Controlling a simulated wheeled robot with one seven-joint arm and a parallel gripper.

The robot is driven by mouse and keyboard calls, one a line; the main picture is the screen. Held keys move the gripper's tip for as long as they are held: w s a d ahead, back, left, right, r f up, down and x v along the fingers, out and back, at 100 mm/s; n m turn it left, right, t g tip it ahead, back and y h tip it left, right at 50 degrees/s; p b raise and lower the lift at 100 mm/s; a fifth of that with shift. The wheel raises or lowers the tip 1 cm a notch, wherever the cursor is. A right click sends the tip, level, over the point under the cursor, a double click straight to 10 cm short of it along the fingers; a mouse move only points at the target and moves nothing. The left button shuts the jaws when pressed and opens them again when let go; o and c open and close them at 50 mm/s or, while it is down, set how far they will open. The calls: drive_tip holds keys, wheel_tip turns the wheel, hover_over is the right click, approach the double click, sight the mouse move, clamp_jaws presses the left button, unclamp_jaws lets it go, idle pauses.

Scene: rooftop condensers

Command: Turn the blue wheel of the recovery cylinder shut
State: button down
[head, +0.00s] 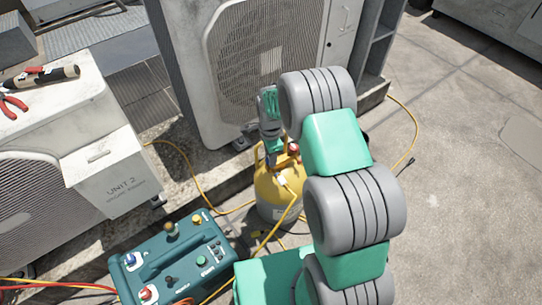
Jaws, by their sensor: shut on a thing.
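The recovery cylinder (268,190) is yellow above and grey below, and stands upright on the ground in front of a condenser. A red wheel (293,149) shows at its top, to the right of my gripper. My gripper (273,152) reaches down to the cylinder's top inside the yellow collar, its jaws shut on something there. The blue wheel does not show; it appears to be hidden in the jaws, at the spot beside the red wheel. My arm covers the right side of the cylinder's surroundings.
A teal recovery machine (172,268) with knobs stands at front left, with red and yellow hoses around it. A condenser (262,60) rises close behind the cylinder. Red-handled pliers (14,104) lie on the unit at left. The concrete at right is clear.

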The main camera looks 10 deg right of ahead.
drive_tip(key=shift+w+r, duration=0.1)
drive_tip(key=shift+w, duration=0.1)
drive_tip(key=c, duration=1)
unclamp_jaws()
drive_tip(key=shift+s, duration=0.1)
wheel_tip(320, 180, up, 8)
drive_tip(key=shift+f+p, duration=0.15)
drive_tip(key=shift+p, duration=0.6)
drive_tip(key=s+r+n+t+p, duration=0.1)
drive_tip(key=s+r+n+p, duration=0.25)
drive_tip(key=r, duration=0.55)
drive_tip(key=s+r+n+p, duration=0.3)
drive_tip(key=r+p, duration=0.1)
drive_tip(key=r, duration=0.5)
drive_tip(key=s+r+n+t+p, duration=0.1)
drive_tip(key=s+r+n+p, duration=0.25)
drive_tip(key=r, duration=0.65)
drive_tip(key=s+r+n+t+p, duration=0.1)
drive_tip(key=s+r+n+p, duration=0.6)
drive_tip(key=s+r, duration=0.3)
drive_tip(key=shift+s, duration=0.35)
